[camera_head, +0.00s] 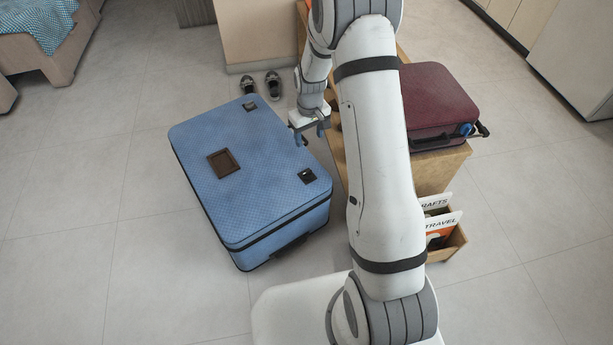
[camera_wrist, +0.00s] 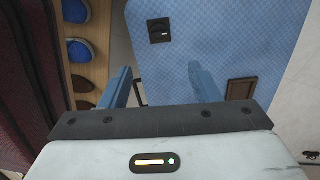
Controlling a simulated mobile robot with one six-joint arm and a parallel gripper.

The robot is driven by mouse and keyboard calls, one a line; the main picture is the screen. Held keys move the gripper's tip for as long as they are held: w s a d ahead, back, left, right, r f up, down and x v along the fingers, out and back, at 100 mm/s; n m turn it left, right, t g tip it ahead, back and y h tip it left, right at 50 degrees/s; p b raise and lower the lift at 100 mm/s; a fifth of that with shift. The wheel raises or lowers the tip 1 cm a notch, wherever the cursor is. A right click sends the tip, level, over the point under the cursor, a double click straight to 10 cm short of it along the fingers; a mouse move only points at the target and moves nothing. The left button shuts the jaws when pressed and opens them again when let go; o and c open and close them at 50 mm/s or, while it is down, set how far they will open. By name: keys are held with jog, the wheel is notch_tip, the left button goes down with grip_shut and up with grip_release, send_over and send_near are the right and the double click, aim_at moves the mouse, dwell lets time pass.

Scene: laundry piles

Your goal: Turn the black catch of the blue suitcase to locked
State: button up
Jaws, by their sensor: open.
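The blue suitcase (camera_head: 205,130) lies flat on the floor, left of my arm. My gripper (camera_head: 308,134) is above the suitcase's right edge, between the two catches and apart from both. In the wrist view, my gripper (camera_wrist: 160,86) has its two blue fingers spread with nothing between them.
A brown square patch (camera_head: 224,162) is on the lid. A wooden shelf unit (camera_head: 432,172) stands right of the suitcase, with a maroon suitcase (camera_head: 435,98) on top and blue shoes (camera_wrist: 77,50) inside. Dark shoes (camera_head: 273,86) lie beyond. Floor at left is clear.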

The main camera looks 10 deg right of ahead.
aim_at(308, 172)
jog(key=shift+n, duration=0.3)
jog(key=f+b, duration=0.1)
jog(key=f, duration=0.5)
jog(key=w+f+b, duration=0.1)
jog(key=f+b, duration=0.1)
jog(key=f, duration=0.5)
jog(key=f+b, duration=0.1)
jog(key=f, duration=0.6)
jog(key=shift+w, duration=0.4)
jog(key=c, duration=1)
